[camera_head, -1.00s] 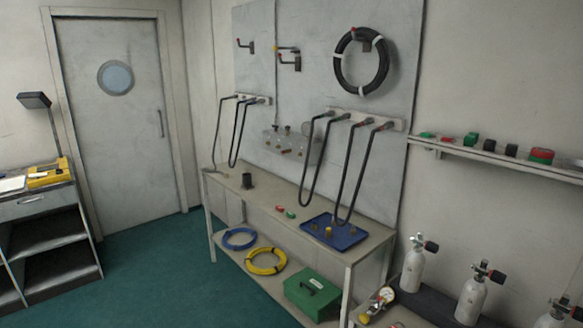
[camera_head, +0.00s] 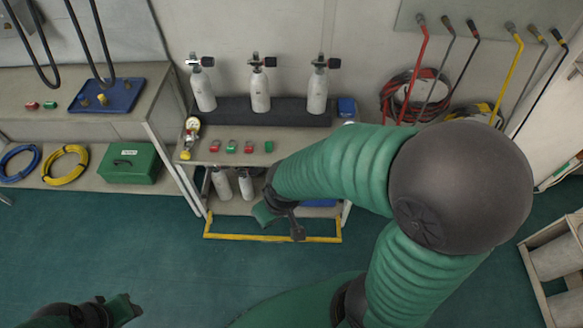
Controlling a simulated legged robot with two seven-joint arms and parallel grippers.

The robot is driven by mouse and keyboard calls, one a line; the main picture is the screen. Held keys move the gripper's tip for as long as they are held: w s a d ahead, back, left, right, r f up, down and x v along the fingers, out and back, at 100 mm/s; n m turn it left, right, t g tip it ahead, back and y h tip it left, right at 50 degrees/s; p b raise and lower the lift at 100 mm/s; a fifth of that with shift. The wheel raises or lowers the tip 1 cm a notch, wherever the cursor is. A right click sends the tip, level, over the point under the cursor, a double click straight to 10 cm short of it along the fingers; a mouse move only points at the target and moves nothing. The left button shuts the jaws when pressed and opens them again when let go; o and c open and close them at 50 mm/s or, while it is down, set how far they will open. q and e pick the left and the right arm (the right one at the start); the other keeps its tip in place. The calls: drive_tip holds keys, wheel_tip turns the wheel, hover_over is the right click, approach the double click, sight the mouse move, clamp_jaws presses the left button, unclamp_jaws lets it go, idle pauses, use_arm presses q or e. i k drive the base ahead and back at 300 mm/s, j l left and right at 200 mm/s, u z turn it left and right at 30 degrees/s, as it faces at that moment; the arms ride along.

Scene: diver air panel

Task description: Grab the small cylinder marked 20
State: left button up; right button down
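Three small white cylinders with black valves stand upright in a row on the bench's dark pad: left (camera_head: 203,90), middle (camera_head: 260,92), right (camera_head: 317,92). Two more white cylinders, left (camera_head: 221,186) and right (camera_head: 245,186), stand on the lower shelf, partly hidden. No number is legible on any of them. My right gripper (camera_head: 281,221) is in front of the lower shelf, beside its right cylinder, with fingers apart and nothing between them. My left gripper (camera_head: 122,311) is low at the bottom left, over the floor, away from the cylinders; its finger gap is unclear.
A yellow rail (camera_head: 272,238) runs along the front of the cylinder bench. A gauge (camera_head: 191,130) and several red and green pieces (camera_head: 232,146) lie on the bench top. A green case (camera_head: 130,162) is on the left bench's shelf. A crate (camera_head: 545,262) stands right. Floor at left is clear.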

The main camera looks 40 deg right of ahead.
sight(318, 83)
drive_tip(key=k+z, duration=0.2)
drive_tip(key=z, duration=0.8)
